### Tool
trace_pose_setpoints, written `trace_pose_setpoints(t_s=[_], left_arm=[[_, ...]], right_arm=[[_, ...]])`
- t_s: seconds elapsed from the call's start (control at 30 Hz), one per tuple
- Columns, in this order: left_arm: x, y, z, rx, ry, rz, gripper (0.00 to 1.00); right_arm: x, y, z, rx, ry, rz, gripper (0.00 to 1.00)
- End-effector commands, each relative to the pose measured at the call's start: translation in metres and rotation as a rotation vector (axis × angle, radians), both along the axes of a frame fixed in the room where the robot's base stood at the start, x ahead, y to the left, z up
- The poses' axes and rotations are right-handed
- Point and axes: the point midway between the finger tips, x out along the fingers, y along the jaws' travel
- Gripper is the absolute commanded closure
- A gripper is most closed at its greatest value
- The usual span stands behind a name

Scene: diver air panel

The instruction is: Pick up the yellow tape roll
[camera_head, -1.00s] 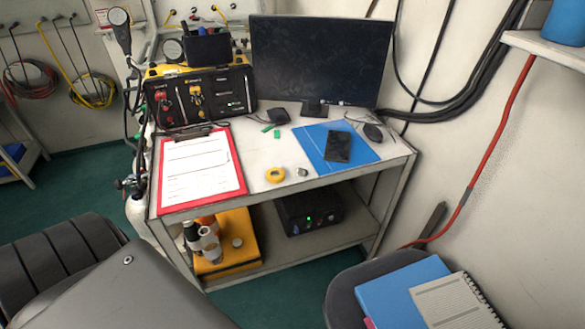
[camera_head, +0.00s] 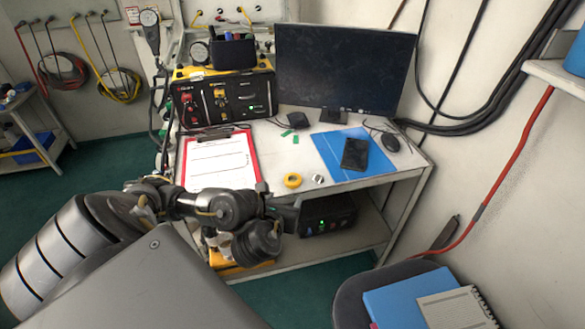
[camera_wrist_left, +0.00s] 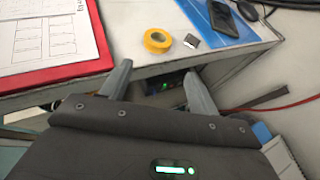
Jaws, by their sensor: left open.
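The yellow tape roll (camera_head: 292,180) lies flat on the white table (camera_head: 350,184) near its front edge, right of the red clipboard (camera_head: 259,160). It also shows in the left wrist view (camera_wrist_left: 157,40), beyond my fingertips. My left gripper (camera_wrist_left: 158,76) is open and empty, with its two fingers apart and pointing toward the table's front edge. In the head view my left arm comes in from the left, in front of the table, and its gripper is mostly hidden behind the wrist. My right gripper is not in view.
A small silver piece (camera_head: 318,179) lies just right of the tape. A blue folder (camera_head: 335,150) with a black phone (camera_head: 355,154) lies farther right. A monitor (camera_head: 345,68) and an air panel (camera_head: 225,98) stand behind. A chair (camera_head: 350,292) stands at the front right.

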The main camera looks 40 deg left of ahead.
Motion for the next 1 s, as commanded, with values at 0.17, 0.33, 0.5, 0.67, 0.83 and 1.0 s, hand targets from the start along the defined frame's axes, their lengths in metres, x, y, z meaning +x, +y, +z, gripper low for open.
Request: trace_pose_setpoints(t_s=[0.17,0.33,0.5,0.67,0.83,1.0], left_arm=[[-0.002,0.001,0.009,0.030,-0.020,-0.017,0.39],[0.009,0.007,-0.004,0.029,-0.019,-0.012,0.39],[0.029,0.016,-0.007,0.029,-0.022,-0.012,0.39],[0.043,0.022,-0.012,0.027,-0.019,-0.014,0.39],[0.045,0.023,-0.013,0.025,-0.018,-0.014,0.39],[0.060,0.031,-0.021,0.027,-0.021,-0.011,0.39]], right_arm=[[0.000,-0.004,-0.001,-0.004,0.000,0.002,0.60],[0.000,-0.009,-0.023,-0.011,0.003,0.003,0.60],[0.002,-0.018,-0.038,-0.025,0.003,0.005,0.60],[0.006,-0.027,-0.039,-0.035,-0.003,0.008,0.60],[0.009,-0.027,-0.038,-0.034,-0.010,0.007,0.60],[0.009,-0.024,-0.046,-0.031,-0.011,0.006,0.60]])
